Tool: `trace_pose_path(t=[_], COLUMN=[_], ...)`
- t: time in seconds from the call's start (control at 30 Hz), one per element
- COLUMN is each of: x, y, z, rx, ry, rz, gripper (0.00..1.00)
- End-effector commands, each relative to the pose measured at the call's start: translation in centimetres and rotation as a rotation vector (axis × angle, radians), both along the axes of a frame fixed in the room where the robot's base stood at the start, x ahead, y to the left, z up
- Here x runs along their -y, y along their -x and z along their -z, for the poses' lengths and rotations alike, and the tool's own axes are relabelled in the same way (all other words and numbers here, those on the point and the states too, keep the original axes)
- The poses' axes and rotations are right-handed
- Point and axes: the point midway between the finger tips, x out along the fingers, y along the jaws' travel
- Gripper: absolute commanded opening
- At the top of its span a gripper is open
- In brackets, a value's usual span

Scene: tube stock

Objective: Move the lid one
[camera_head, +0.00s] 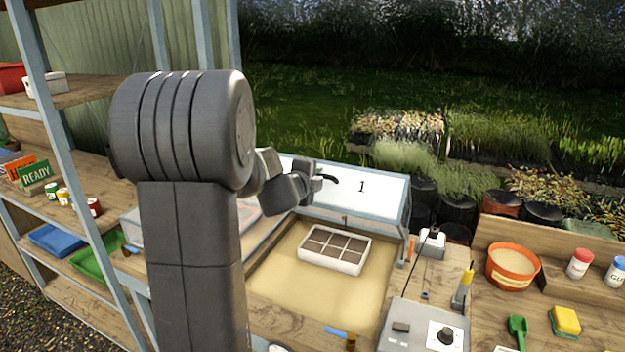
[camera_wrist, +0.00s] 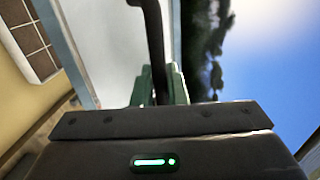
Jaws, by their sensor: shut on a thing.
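Lid one, a clear pale panel in a grey frame marked "1" (camera_head: 382,193), stands raised and tilted open at the back of a sand-floored box (camera_head: 330,283). Its frame and panel fill the upper left of the wrist view (camera_wrist: 108,45). My gripper (camera_head: 318,177) is at the lid's dark handle (camera_head: 330,179). In the wrist view, my green fingers (camera_wrist: 160,88) are shut around the black handle bar (camera_wrist: 153,35). My arm hides part of the lid's left side.
A white tray with several compartments (camera_head: 360,262) sits on the sand. A control box with a knob (camera_head: 428,330) stands front right, an orange pot (camera_head: 513,265) further right. A blue-grey shelf post (camera_head: 70,130) rises at left, beside my arm.

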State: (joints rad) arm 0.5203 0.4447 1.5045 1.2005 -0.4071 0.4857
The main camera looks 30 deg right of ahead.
Motion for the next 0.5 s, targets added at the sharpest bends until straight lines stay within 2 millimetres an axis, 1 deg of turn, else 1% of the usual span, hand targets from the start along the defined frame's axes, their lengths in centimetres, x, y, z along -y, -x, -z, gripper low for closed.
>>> trace_pose_path(t=[0.27, 0.3, 0.37, 0.5], x=[0.0, 0.0, 0.0, 0.0], y=[-0.03, -0.01, -0.01, -0.01], z=[0.02, 0.02, 0.03, 0.03], rx=[0.002, 0.002, 0.002, 0.001], ry=[-0.001, -0.001, -0.001, -0.001], rz=[0.0, 0.0, 0.0, 0.0], gripper=[0.0, 0.18, 0.29, 0.29])
